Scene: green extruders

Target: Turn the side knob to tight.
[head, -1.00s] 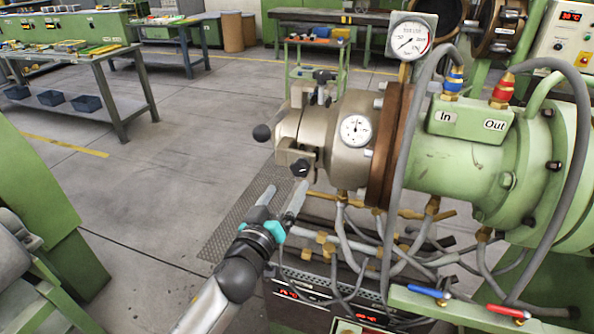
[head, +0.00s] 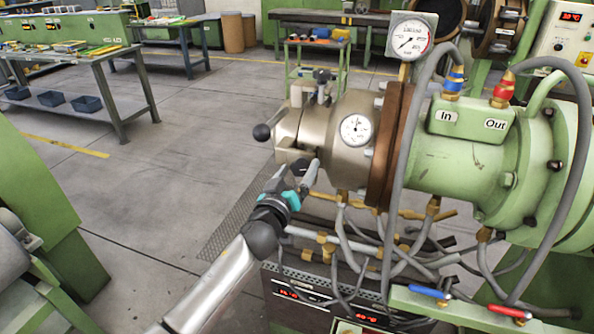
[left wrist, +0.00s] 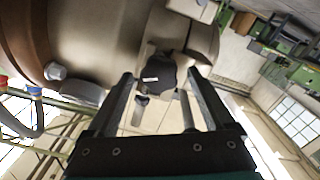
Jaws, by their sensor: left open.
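The side knob (head: 300,167) is a black lobed knob on the lower front side of the extruder's metal head (head: 332,125). My left gripper (head: 297,173) is open and close up to this knob, one finger on each side of it in the head view. In the left wrist view the black knob (left wrist: 158,73) shows between the tips of the open fingers (left wrist: 160,80), with a gap on both sides. The fingers partly cover the knob in the head view. My right gripper is in neither view.
A black ball handle (head: 262,132) sticks out left of the head, and another black knob (head: 321,75) sits on top. Brass fittings and grey hoses (head: 345,215) hang below. A dial gauge (head: 355,129) faces out. The floor to the left is open.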

